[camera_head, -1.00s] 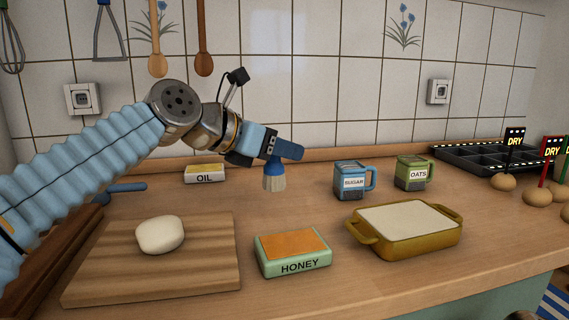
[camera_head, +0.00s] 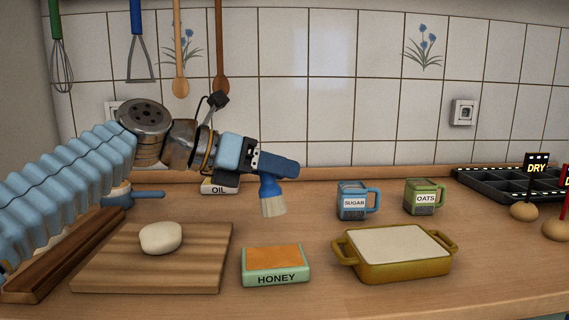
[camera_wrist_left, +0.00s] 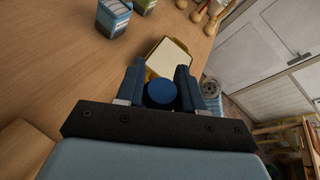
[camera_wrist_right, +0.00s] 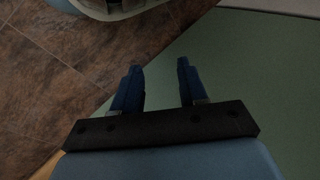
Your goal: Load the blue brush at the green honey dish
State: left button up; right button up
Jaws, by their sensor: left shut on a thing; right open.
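My left gripper (camera_head: 280,166) is shut on the blue brush (camera_head: 271,188), which hangs bristles down with a slight tilt. The pale bristles are above the counter, behind the green honey dish (camera_head: 276,279). The dish is marked HONEY, has an orange filling and stands at the front middle of the counter. In the left wrist view the round blue handle end (camera_wrist_left: 161,94) sits between the fingers. My right gripper (camera_wrist_right: 156,88) is open and empty in the right wrist view, in front of a plain green surface and above a brown tiled floor.
A cutting board (camera_head: 100,270) with a dough ball (camera_head: 161,238) lies left of the dish. A mustard baking dish (camera_head: 400,268) stands to its right. Behind are the OIL dish (camera_head: 219,189), a blue SUGAR mug (camera_head: 353,202) and a green OATS mug (camera_head: 420,197).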

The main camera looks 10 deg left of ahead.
pick_arm(q)
jog(key=shift+a+f, duration=0.15)
jog(key=shift+f, duration=0.5)
notch_tip(320, 180, down, 4)
jog(key=b, duration=0.3)
jog(key=shift+w+f+b, duration=0.1)
jog(key=shift+b, duration=0.2)
jog(key=shift+f+b, duration=0.3)
jog(key=shift+b, duration=0.2)
jog(key=shift+f+b, duration=0.35)
jog(key=shift+f, duration=0.25)
dwell(0.5)
